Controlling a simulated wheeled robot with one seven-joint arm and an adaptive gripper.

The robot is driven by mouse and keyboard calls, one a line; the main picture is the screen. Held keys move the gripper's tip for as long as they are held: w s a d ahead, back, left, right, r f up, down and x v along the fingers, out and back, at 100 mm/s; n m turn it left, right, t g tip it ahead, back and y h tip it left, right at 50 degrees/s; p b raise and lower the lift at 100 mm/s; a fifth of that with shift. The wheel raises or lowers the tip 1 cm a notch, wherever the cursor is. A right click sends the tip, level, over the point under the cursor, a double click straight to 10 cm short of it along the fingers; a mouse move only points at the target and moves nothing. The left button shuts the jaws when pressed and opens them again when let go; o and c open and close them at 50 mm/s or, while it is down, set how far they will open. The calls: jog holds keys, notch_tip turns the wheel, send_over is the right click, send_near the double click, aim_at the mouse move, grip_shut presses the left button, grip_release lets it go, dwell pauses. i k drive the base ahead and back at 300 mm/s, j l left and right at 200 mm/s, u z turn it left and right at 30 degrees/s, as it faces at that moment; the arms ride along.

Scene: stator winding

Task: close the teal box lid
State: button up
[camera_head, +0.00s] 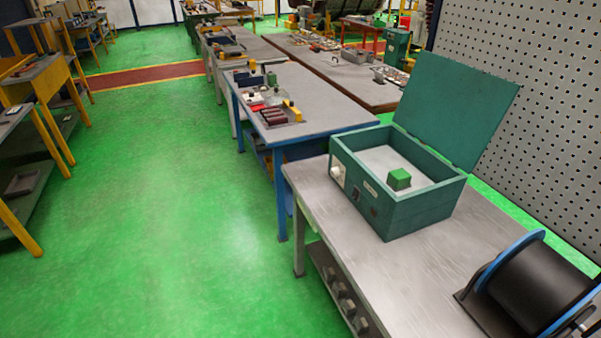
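The teal box (415,211) stands on a grey workbench at the right of the head camera view. Its lid (459,108) is open, raised steeply and leaning back to the right from the hinge along the far right edge. A small green block (399,179) sits inside on the pale inner floor of the box. The box's front left face carries a white knob or fitting and a dark panel. My gripper is not in view.
The grey workbench (340,233) has free room in front of the box. A black spool with a blue rim (541,290) stands at the bench's lower right. A perforated panel (545,110) rises behind the lid. Open green floor (170,220) lies to the left.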

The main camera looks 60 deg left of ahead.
aim_at(456, 108)
jog(key=u, duration=1.7)
jog(key=i+j+z, duration=0.1)
jog(key=i+j, duration=0.1)
